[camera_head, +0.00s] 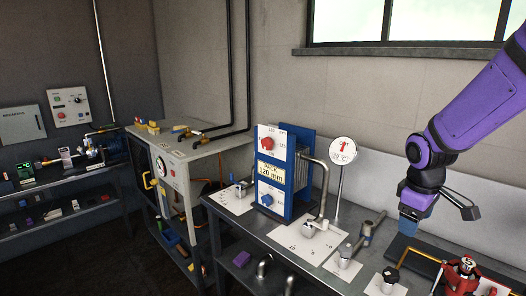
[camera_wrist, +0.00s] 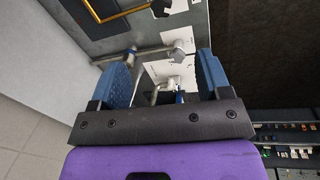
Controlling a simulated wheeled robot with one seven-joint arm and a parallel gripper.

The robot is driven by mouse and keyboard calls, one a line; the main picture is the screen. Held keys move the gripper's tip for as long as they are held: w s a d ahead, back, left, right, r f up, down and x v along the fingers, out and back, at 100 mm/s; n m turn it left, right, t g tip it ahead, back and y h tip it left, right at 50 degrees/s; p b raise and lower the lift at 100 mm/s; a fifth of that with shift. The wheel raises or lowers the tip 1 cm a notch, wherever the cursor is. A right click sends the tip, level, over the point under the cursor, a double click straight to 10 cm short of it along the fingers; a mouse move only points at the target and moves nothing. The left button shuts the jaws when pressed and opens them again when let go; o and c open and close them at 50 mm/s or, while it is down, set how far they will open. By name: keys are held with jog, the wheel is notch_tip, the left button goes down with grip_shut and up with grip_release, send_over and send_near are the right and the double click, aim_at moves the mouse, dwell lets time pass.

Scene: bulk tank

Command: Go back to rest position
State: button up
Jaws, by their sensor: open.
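My gripper (camera_head: 412,213) hangs from my purple arm at the right of the head view, above the right part of the workbench (camera_head: 301,237). In the wrist view its two blue fingers (camera_wrist: 165,85) stand wide apart with nothing held between them. Beyond the fingers, the wrist view shows grey pipe fittings (camera_wrist: 150,52) on white sheets, apart from the fingers.
A blue plate pack (camera_head: 270,198) with a red knob and a round gauge (camera_head: 342,150) stand on the bench. A red device (camera_head: 462,272) and a yellow pipe (camera_head: 415,255) lie below my gripper. A grey cabinet (camera_head: 185,165) stands further left. The dark floor (camera_head: 110,265) at left is free.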

jog(key=s+a+r+m+t, duration=0.2)
jog(key=s+r+m, duration=0.1)
jog(key=s+r, duration=0.5)
jog(key=s+a+r+m+t+y, duration=0.1)
jog(key=s+a+r+m+t, duration=0.1)
jog(key=s+r, duration=0.5)
jog(key=s+a+m, duration=0.1)
jog(key=s+m, duration=0.1)
jog(key=s, duration=0.3)
jog(key=shift+r, duration=0.35)
